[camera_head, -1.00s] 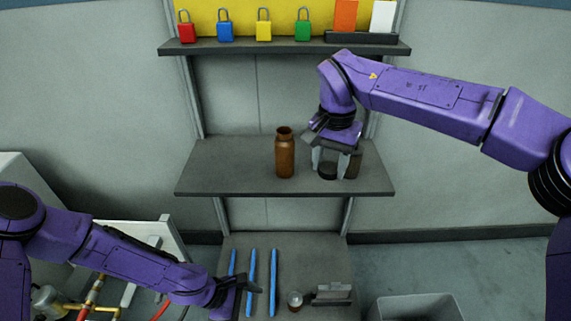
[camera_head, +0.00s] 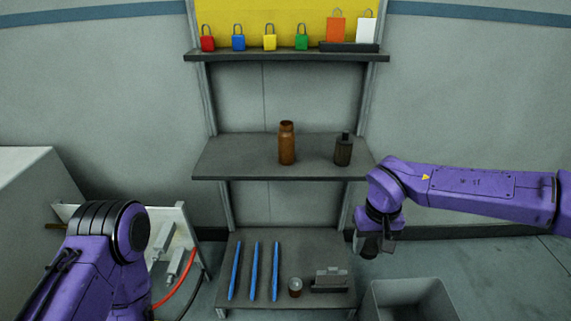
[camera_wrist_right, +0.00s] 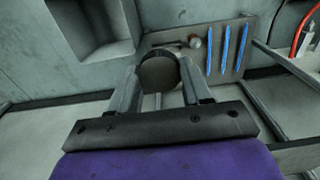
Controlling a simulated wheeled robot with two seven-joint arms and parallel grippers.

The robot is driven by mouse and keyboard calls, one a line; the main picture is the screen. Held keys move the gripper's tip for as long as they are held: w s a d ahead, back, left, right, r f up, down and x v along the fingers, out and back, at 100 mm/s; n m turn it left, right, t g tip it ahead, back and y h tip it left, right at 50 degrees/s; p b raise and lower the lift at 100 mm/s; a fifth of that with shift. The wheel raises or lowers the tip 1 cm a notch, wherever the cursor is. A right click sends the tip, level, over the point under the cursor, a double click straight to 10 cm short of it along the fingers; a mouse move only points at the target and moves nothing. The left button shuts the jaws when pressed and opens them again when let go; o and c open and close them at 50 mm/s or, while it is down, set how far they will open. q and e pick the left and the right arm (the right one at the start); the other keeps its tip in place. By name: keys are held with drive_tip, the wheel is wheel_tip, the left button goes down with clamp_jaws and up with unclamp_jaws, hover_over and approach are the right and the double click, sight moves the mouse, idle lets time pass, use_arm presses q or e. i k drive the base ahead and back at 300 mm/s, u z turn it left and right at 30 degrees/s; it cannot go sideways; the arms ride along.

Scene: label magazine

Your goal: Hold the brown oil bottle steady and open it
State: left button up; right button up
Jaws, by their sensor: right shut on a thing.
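The brown oil bottle (camera_head: 287,146) stands upright on the middle shelf, with no cap visible on its neck. My right gripper (camera_head: 369,248) is away from it, in front of and below the shelf's right end. In the right wrist view, the right gripper (camera_wrist_right: 158,82) is shut on a dark round lid (camera_wrist_right: 158,73), held between both fingers. The lid can hardly be made out in the head view. My left arm is at the lower left of the head view; its gripper is out of view, and nothing holds the bottle.
A dark flask (camera_head: 343,151) stands right of the bottle on the middle shelf (camera_head: 240,160). Padlocks and tags line the upper shelf (camera_head: 290,55). The lower shelf (camera_head: 290,250) holds blue pens (camera_head: 255,270), a small jar (camera_head: 295,287) and a clip-like holder (camera_head: 331,278). A grey bin (camera_head: 410,300) stands at lower right.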

sight(286, 133)
drive_tip(key=u, duration=0.95)
drive_tip(key=i, duration=0.65)
drive_tip(key=z, duration=0.45)
